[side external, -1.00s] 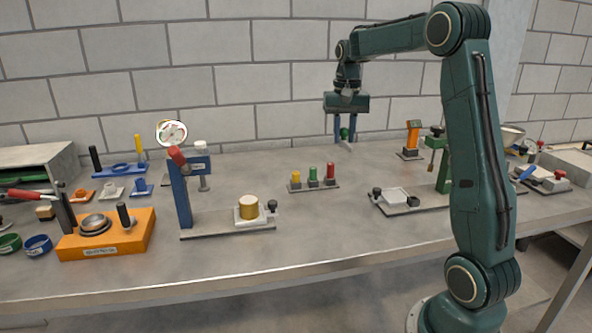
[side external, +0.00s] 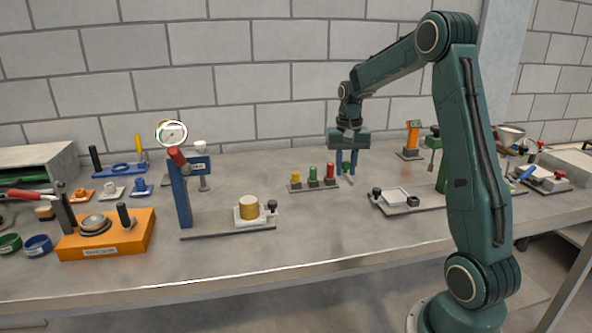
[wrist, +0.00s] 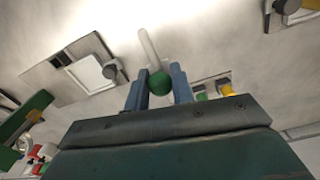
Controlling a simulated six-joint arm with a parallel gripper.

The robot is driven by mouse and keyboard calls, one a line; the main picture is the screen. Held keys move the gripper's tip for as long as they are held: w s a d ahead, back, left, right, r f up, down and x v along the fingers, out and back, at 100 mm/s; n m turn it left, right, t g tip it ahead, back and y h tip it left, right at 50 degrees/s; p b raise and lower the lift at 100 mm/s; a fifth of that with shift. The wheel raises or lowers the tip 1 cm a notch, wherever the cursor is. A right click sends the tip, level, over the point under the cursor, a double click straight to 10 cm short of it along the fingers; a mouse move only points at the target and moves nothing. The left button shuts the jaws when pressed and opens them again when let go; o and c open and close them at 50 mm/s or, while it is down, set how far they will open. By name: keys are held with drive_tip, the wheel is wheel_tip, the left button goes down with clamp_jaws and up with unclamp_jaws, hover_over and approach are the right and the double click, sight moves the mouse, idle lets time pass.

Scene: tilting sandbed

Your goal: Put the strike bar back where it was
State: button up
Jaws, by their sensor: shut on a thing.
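The strike bar is a thin pale rod (wrist: 148,48) with a green ball end (wrist: 160,84). My gripper (wrist: 159,88) is shut on it at the green ball, and the rod sticks out beyond the fingers. In the side external view my gripper (side external: 346,167) hangs low over the table, right of the small rack with yellow, green and red pegs (side external: 314,186). The rod (side external: 349,179) shows small below the fingers there. I cannot tell whether it touches the table.
A plate with a white tray (side external: 396,195) and dark knob lies to the right, in front of a green post (side external: 442,176). A blue press stand (side external: 183,195) with a dial stands left. An orange block (side external: 108,240) is farther left. The table's front middle is clear.

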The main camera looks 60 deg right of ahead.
hover_over(342, 209)
wheel_tip(342, 209, down, 6)
drive_tip(key=shift+r, duration=0.1)
drive_tip(key=shift+f, duration=2.2)
drive_tip(key=shift+f, duration=0.1)
drive_tip(key=o, duration=0.9)
drive_tip(key=shift+o, duration=0.2)
wheel_tip(342, 209, up, 12)
drive_tip(key=shift+r, duration=0.1)
